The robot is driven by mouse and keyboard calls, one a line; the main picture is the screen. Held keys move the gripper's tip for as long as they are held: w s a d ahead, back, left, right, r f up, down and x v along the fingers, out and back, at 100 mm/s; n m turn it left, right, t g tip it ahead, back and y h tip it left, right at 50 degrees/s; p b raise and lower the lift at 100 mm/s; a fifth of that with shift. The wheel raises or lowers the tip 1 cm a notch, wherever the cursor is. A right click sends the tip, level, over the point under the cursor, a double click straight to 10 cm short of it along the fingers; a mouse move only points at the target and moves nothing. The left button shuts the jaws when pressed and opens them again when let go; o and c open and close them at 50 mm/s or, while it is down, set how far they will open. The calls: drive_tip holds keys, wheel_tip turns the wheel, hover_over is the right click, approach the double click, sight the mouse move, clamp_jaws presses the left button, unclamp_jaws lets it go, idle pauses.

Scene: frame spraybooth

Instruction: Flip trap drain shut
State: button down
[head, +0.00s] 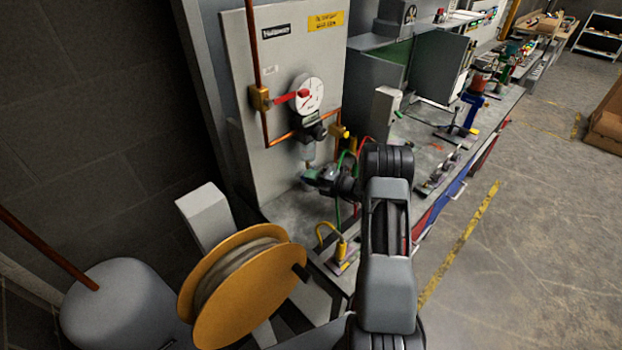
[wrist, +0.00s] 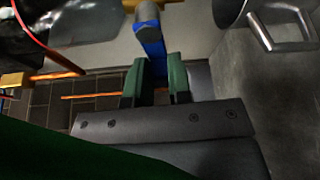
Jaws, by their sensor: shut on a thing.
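The trap drain shows in the wrist view as a blue lever (wrist: 150,42) hanging from a brass-coloured fitting at the top edge. My gripper (wrist: 157,86) has its green-tipped fingers on either side of the lever's lower end and is shut on it. In the head view my gripper (head: 313,176) is just below the clear trap bowl (head: 307,149) under the white gauge (head: 310,93). The lever itself is hidden there by my gripper. How far the drain is turned cannot be told.
A grey panel (head: 290,45) carries copper pipe and a red-handled brass valve (head: 260,97). Green and red hoses run close beside my wrist. A yellow hose reel (head: 255,290) stands in front at left.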

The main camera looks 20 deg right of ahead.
drive_tip(key=c, duration=1)
unclamp_jaws()
drive_tip(key=shift+c, duration=0.2)
